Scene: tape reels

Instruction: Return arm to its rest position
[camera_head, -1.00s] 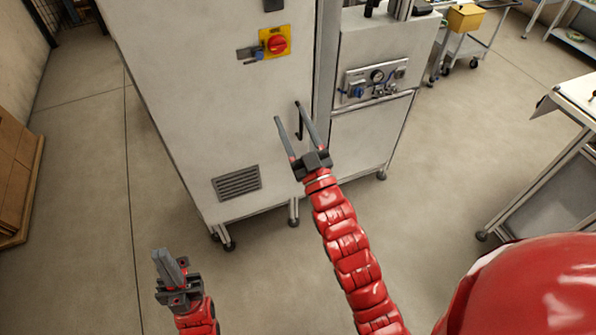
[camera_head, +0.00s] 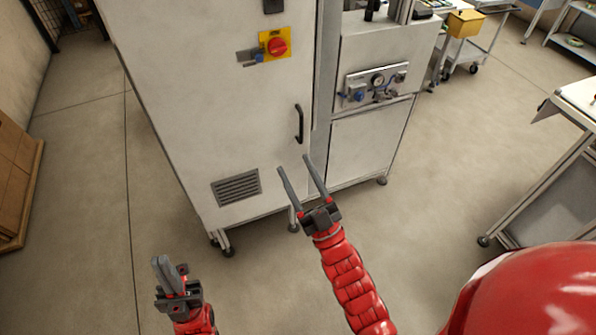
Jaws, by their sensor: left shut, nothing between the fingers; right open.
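My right gripper (camera_head: 303,178) is open and empty, its two grey fingers apart and pointing up. In the picture it lies just below the black door handle (camera_head: 299,124) of the white cabinet (camera_head: 210,120), and the handle shows clear of the fingers. My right arm is red and comes up from the bottom middle. My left gripper (camera_head: 163,268) is shut and empty at the bottom left, over the floor, with its fingers together.
The cabinet has a red switch on a yellow plate (camera_head: 276,46) and a vent (camera_head: 237,188). A machine panel with a gauge (camera_head: 376,84) is beside it. A white table (camera_head: 575,100) stands at the right, a wooden crate (camera_head: 15,180) at the left. Floor (camera_head: 440,180) between is clear.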

